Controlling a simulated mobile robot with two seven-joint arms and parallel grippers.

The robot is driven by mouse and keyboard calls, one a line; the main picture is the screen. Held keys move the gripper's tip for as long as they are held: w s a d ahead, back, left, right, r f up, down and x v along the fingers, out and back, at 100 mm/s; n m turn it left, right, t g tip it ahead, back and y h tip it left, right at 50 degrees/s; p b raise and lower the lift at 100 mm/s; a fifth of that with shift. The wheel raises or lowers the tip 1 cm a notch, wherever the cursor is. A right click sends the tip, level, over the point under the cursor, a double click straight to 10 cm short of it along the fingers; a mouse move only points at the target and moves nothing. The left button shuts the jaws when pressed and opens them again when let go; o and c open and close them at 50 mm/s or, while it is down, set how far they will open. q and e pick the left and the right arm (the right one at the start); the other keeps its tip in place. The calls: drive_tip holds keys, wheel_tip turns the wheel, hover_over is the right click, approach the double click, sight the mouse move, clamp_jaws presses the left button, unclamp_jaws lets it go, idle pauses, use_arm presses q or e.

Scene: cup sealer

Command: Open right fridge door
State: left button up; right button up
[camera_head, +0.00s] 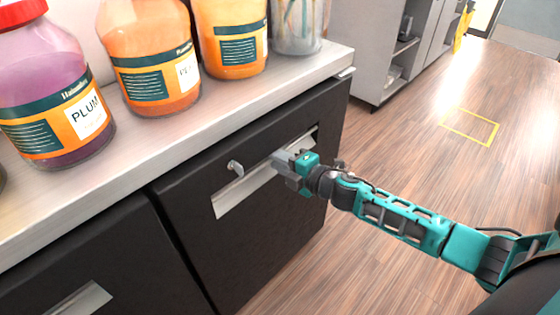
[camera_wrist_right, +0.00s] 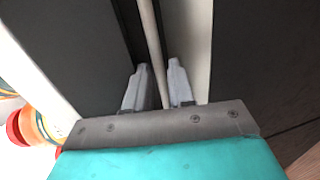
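The right fridge door (camera_head: 250,225) is a dark front panel under the counter in the head view, and it looks closed. Its handle (camera_head: 236,168) is a thin metal bar in front of a pale recessed plate (camera_head: 232,197). My right gripper (camera_head: 284,160) is at the right part of this handle. In the right wrist view, the two grey fingers (camera_wrist_right: 160,88) stand on either side of the thin bar (camera_wrist_right: 150,40). Whether they press on it is not clear. My left gripper is not in view.
A pale countertop (camera_head: 150,140) above the door holds a plum jar (camera_head: 50,95), two orange jars (camera_head: 150,60) and a clear container (camera_head: 298,25). Another dark door (camera_head: 100,260) is at left. Wooden floor (camera_head: 400,130) lies open to the right, before a grey shelf unit (camera_head: 365,50).

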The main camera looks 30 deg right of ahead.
drive_tip(key=shift+c, duration=0.2)
clamp_jaws()
idle(0.4)
